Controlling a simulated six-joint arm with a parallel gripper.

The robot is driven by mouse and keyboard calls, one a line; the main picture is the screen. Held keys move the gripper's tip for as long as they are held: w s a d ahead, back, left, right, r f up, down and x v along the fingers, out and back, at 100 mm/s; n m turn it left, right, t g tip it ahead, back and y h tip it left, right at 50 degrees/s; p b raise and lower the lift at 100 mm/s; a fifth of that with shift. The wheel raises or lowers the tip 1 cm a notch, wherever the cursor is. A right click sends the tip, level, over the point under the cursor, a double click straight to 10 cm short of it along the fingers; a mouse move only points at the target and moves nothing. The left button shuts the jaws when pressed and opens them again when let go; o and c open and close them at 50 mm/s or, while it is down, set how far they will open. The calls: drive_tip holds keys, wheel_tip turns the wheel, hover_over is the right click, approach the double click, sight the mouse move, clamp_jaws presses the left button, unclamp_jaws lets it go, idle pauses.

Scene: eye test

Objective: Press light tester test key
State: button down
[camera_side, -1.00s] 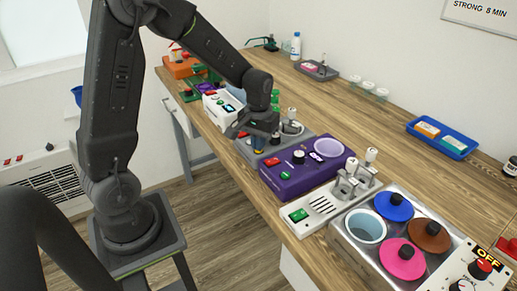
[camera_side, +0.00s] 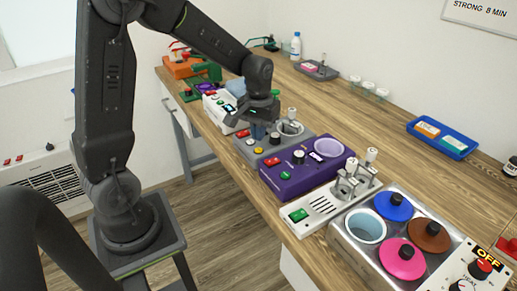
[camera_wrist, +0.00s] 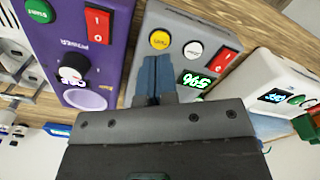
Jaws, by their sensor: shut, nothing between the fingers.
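A grey device (camera_side: 272,150) stands on the bench under my gripper. In the wrist view this grey device (camera_wrist: 187,25) has a yellow button (camera_wrist: 160,40), a white button (camera_wrist: 193,50), a red rocker switch (camera_wrist: 222,58) and a lit green digit display (camera_wrist: 194,80). I cannot read a label naming it the light tester. My gripper (camera_side: 257,131) is just above the grey device, near its yellow button (camera_side: 258,151). In the wrist view my gripper (camera_wrist: 155,62) is shut and empty, its blue fingertips beside the yellow button and apart from it in the side view.
A purple device (camera_side: 300,176) stands close to the right, and a white device (camera_side: 216,108) with a lit display to the left. A white-and-grey stand (camera_side: 322,208) and a metal bath (camera_side: 345,243) with coloured lids are farther right. The bench behind is mostly clear.

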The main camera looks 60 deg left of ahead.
drive_tip(key=shift+r, duration=2.1)
drive_tip(key=s+d+r+m+t, duration=0.2)
drive_tip(key=s+d+r+m, duration=0.1)
drive_tip(key=s, duration=0.5)
drive_tip(key=s+d+r+m+t, duration=0.3)
drive_tip(key=s+d+r, duration=0.2)
drive_tip(key=s+d, duration=0.3)
drive_tip(key=shift+t, duration=0.3)
idle(0.3)
